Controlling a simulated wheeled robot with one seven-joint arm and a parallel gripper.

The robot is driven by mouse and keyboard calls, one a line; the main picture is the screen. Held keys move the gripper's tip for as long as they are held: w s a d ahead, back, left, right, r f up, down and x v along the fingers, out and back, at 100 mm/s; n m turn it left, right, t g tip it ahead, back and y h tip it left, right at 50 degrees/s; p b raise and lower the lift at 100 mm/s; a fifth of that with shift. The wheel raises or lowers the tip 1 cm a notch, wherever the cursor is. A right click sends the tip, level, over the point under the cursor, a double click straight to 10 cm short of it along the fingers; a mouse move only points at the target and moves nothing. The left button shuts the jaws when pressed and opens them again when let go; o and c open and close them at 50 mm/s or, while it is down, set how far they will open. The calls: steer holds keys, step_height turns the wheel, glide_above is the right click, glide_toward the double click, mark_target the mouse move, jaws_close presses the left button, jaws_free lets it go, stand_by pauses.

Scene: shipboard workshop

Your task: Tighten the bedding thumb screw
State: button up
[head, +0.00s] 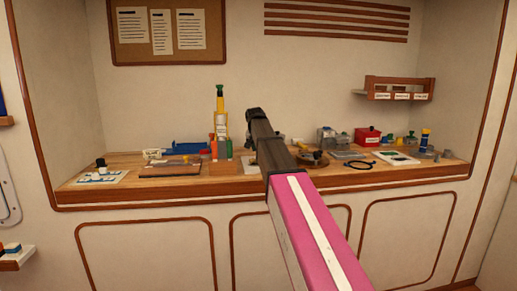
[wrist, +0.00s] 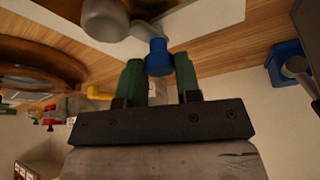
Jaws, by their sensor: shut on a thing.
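In the wrist view a blue knob (wrist: 159,58), which looks like the thumb screw, sits between the green fingers of my gripper (wrist: 160,78). The fingers are shut on it, one on each side. Next to the knob is a rounded grey metal part (wrist: 106,18), which the knob seems to join; the exact joint is not clear. A white sheet or plate (wrist: 215,22) lies behind on the wooden bench. In the head view my own arm covers the middle of the bench and hides the knob and the fingertips.
The wooden bench (head: 240,178) runs along the alcove. A wooden block with upright tools (head: 222,168) stands left of my arm, a blue tray (head: 185,147) further left. A red box (head: 367,136) and grey boxes (head: 327,138) stand right. A shelf (head: 398,96) hangs above.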

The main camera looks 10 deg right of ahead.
steer(key=shift+a+m+h, duration=0.1)
steer(key=shift+m+h, duration=0.3)
steer(key=shift+m, duration=0.7)
steer(key=o, duration=0.9)
steer(key=v, duration=1)
steer(key=shift+w+r, duration=0.1)
steer(key=shift+r, duration=0.35)
